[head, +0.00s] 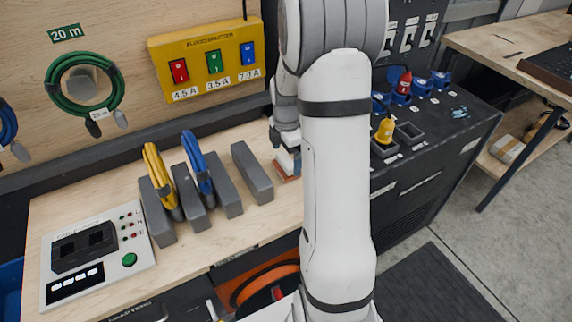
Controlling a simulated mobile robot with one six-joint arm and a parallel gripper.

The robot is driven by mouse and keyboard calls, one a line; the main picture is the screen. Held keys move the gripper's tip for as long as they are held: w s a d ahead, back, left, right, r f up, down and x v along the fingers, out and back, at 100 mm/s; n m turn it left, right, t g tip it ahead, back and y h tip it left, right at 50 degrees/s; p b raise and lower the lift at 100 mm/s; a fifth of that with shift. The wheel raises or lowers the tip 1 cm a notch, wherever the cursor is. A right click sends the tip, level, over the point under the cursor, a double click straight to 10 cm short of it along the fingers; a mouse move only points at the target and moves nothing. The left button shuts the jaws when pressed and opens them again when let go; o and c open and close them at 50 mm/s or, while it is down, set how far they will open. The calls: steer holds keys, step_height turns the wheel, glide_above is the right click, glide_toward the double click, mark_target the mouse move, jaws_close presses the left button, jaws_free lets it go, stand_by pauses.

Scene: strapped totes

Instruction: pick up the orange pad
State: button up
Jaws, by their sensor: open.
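A small orange-brown pad (283,175) lies on the wooden bench, just right of the dark grey divider blocks. Only its near-left part shows. My gripper (288,157) is over the pad, pointing down, with its end very close above or at it. My white arm rises in front and hides the right side of the gripper and pad. The jaws are open, but the fingertips are too small and covered to tell whether they are around the pad or touching it.
Grey dividers (252,172) hold yellow (160,178) and blue (196,160) cable coils to the left. A tester panel (140,258) lies further left. A yellow switch box (205,62) is on the wall behind. A black cabinet (440,130) with connectors stands at right.

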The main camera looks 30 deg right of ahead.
mark_target(286, 159)
steer(key=shift+f, duration=1.85)
steer(key=shift+c, duration=0.6)
steer(key=c, duration=0.8)
step_height(286, 159, up, 10)
steer(key=shift+r+b, duration=0.1)
steer(key=shift+b, duration=0.2)
